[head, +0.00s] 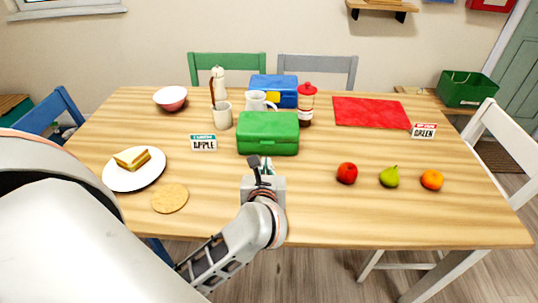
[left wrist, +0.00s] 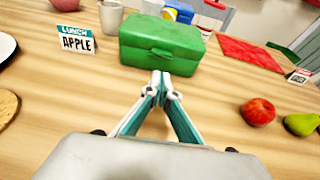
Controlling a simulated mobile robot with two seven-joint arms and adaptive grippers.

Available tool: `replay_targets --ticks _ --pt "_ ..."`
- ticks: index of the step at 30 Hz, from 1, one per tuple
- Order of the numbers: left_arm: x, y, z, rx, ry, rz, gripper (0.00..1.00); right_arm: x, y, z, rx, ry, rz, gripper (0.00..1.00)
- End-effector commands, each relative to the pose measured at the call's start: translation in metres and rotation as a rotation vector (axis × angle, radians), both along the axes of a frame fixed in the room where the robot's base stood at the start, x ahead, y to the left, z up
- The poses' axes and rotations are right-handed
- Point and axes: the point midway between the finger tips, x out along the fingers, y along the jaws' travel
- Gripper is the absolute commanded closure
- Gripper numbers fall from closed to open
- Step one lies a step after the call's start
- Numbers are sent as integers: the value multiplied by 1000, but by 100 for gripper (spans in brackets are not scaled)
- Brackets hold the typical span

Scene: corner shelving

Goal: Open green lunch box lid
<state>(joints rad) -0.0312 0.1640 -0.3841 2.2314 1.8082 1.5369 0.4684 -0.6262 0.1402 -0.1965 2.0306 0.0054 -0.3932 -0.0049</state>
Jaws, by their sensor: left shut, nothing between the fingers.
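The green lunch box (head: 268,134) stands near the middle of the table with its lid shut. It also shows in the left wrist view (left wrist: 160,42), with its front latch toward me. My left gripper (head: 262,162) is just in front of the box. In the left wrist view its fingertips (left wrist: 161,80) meet at the lower front of the box, shut and empty. I cannot tell whether they touch it. My right gripper is not in view.
A blue lunch box (head: 275,88) and a red-capped bottle (head: 306,104) stand close behind. An APPLE card (head: 203,143) and a sandwich plate (head: 134,181) are to the left. An apple (head: 347,173), pear (head: 389,177) and orange (head: 432,180) lie right. The right front table is clear.

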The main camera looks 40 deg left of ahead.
Motion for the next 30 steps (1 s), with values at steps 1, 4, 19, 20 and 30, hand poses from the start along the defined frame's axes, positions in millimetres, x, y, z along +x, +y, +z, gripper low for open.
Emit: replay_targets --ticks 1,4,19,20,30 --pt "6 4 -1 4 -2 1 100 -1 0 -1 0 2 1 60" --pt "19 13 -7 6 -1 2 100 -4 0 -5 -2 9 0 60" --pt "70 47 -29 6 -1 2 100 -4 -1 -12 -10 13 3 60" --pt "71 47 -29 5 -1 2 100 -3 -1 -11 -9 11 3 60" --pt "71 48 -29 5 -1 1 100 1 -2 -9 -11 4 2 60"
